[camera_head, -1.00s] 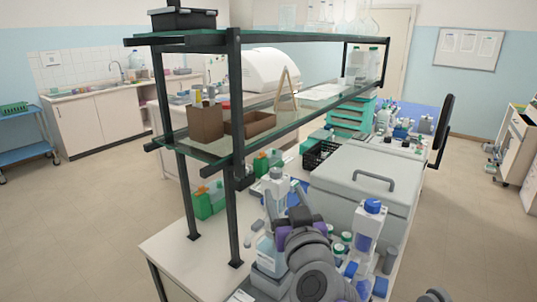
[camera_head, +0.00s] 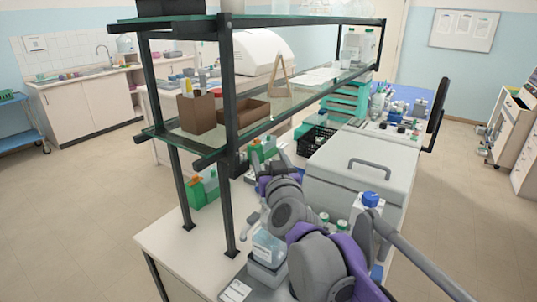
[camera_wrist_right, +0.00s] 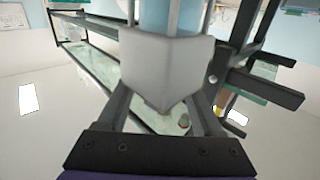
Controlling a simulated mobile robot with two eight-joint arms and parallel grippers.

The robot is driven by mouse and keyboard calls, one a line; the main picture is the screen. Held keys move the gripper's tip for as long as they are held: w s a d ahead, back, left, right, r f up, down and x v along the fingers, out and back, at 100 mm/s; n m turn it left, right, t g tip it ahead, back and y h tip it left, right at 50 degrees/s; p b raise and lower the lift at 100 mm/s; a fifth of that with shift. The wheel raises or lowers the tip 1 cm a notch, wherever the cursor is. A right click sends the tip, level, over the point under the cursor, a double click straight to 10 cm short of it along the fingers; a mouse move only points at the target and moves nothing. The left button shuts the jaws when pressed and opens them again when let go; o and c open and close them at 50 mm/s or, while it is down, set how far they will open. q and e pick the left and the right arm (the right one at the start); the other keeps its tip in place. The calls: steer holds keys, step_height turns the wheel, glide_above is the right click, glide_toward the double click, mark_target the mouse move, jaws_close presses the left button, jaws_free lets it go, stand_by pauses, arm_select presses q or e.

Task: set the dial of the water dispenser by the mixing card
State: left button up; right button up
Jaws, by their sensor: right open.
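The water dispenser is not clear to me. A pale blue tank on a grey base (camera_head: 266,248) stands at the bench's near edge, partly hidden by my right arm. A white printed card (camera_head: 235,291) lies in front of it, too small to read; I cannot tell if it is the mixing card. My right gripper (camera_head: 270,164) is open, beyond the tank and beside the shelf post. In the right wrist view a white angular block (camera_wrist_right: 165,65) with a pale blue body fills the space before the fingers; contact is unclear. No dial can be made out. My left gripper is not in view.
A dark shelf frame (camera_head: 231,130) with glass shelves rises close to the gripper's left. A large grey lidded box (camera_head: 350,185) stands to the right. The bench's front left corner is clear.

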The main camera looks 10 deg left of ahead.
steer(key=shift+w+a, duration=0.15)
steer(key=shift+w, duration=0.2)
jaws_close()
